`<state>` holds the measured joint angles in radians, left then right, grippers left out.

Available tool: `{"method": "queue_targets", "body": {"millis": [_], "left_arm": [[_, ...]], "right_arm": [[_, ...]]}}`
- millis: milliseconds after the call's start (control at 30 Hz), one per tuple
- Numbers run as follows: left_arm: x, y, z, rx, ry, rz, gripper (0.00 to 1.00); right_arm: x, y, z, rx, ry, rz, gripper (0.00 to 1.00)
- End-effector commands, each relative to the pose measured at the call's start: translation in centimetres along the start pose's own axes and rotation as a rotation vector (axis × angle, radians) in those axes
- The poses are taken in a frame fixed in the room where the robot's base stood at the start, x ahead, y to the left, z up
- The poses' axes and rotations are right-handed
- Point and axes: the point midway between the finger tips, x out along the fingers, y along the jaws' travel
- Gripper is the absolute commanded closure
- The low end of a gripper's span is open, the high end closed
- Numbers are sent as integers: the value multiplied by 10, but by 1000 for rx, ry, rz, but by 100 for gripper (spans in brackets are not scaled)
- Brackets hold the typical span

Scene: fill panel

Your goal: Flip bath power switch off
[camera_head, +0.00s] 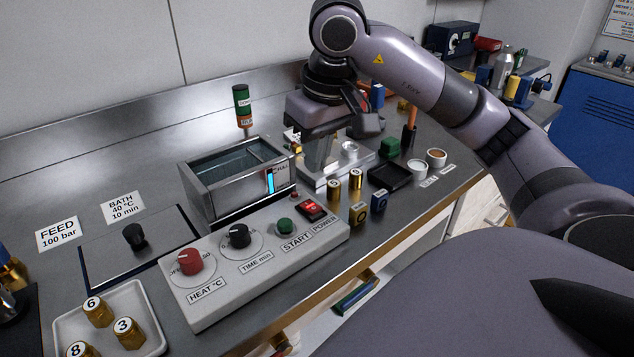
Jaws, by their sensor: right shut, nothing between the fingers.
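The bath power switch (312,209) is a red rocker on the right end of the grey control panel (215,295), above the POWER label. It looks lit, with a pale mark on its face. The water bath (226,190) is an open metal tank behind the panel, with a blue level strip on its front right. My right gripper (318,172) is shut and empty. It points down behind the switch, to the right of the bath, above the bench and apart from the switch. My left gripper is out of view.
A green START button (286,226), a black TIME knob (239,236) and a red HEAT knob (190,262) share the panel. Brass weights (355,179) stand right of the switch. A black tray (390,176) and small cups (436,158) lie further right. A white tray (62,323) holds numbered brass pieces.

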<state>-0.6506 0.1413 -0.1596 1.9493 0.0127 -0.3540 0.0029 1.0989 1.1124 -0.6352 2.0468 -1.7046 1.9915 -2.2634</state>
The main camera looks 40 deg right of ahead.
Motion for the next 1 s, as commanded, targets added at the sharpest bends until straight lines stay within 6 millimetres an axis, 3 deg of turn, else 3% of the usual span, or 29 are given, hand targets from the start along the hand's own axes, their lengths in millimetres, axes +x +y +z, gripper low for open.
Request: {"method": "queue_targets", "body": {"millis": [167, 400, 1000], "left_arm": [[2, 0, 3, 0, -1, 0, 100], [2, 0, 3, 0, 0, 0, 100], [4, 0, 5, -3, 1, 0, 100]], "right_arm": [[36, 0, 2, 0, -4, 2, 100], [60, 0, 13, 0, -1, 1, 100], [69, 1, 16, 1, 6, -2, 100]]}}
